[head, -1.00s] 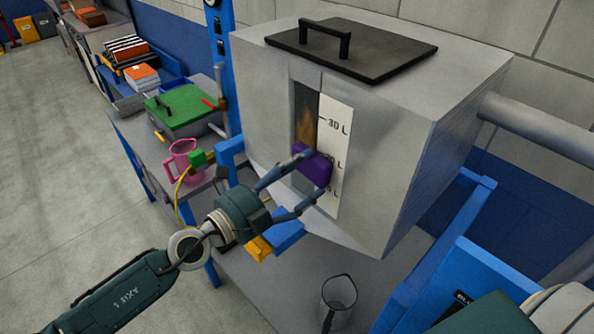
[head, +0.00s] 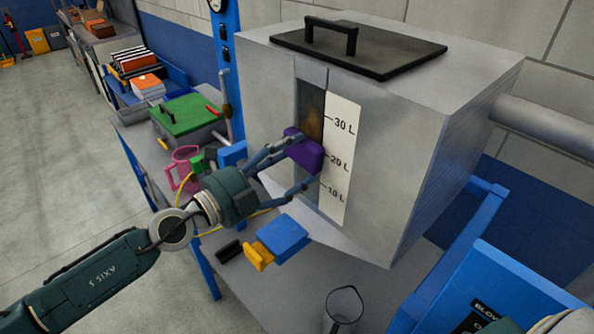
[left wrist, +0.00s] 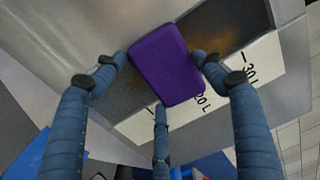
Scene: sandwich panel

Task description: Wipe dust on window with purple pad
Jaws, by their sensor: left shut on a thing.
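The purple pad (head: 305,153) is in my left gripper (head: 303,162), held against or very close to the window of the grey metal tank. The window (head: 311,104) is a dark upright strip with brown dust showing above the pad. In the left wrist view the purple pad (left wrist: 166,64) sits among the blue fingers, over the window (left wrist: 218,30), with brownish smear on both sides of it. Whether the pad touches the glass is hard to tell. My right gripper is not in view.
A white scale (head: 340,160) marked 10 L to 30 L runs beside the window. A black lid (head: 375,52) lies on the tank. Below stand a clear jug (head: 343,308) and a blue and yellow item (head: 279,240). A pink mug (head: 182,163) and green-lidded box (head: 184,115) are left.

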